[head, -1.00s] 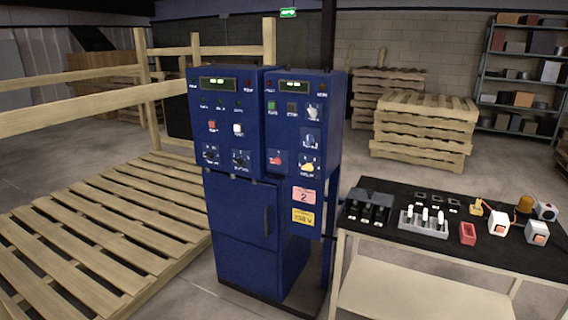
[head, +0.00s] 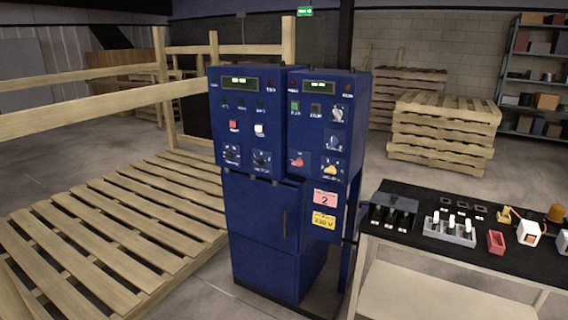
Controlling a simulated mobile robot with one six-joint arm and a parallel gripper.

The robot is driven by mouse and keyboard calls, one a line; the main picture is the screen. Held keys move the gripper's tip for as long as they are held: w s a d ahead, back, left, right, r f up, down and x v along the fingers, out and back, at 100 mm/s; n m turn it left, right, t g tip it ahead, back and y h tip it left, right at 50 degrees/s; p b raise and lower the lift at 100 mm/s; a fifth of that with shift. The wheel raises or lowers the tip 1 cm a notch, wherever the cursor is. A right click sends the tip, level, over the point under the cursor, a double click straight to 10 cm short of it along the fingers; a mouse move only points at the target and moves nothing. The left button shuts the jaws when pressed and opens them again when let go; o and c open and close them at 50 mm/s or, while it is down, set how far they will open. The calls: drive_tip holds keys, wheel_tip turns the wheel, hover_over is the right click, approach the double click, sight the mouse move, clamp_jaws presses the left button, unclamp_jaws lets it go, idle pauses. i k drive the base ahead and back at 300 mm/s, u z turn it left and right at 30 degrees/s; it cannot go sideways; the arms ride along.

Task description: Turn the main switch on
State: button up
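A blue control cabinet (head: 262,225) stands upright at the middle of the head view, with two panels side by side at its top. The left panel (head: 243,108) has a display, small buttons, a red button (head: 233,126), a white button (head: 259,130) and two dark rotary switches (head: 261,160) low down. The right panel (head: 318,115) has a display, a green button (head: 294,106), pale rotary knobs (head: 337,115), a red knob (head: 297,161) and a yellow knob (head: 331,170). The lettering is too small to read, so I cannot tell which is the main switch. My gripper is not in view.
Wooden pallets (head: 110,230) and rails lie at left. Stacked pallets (head: 445,130) stand behind. Bare floor shows between them.

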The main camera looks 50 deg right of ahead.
sight(299, 162)
drive_tip(key=i, duration=0.85)
drive_tip(key=z, duration=0.05)
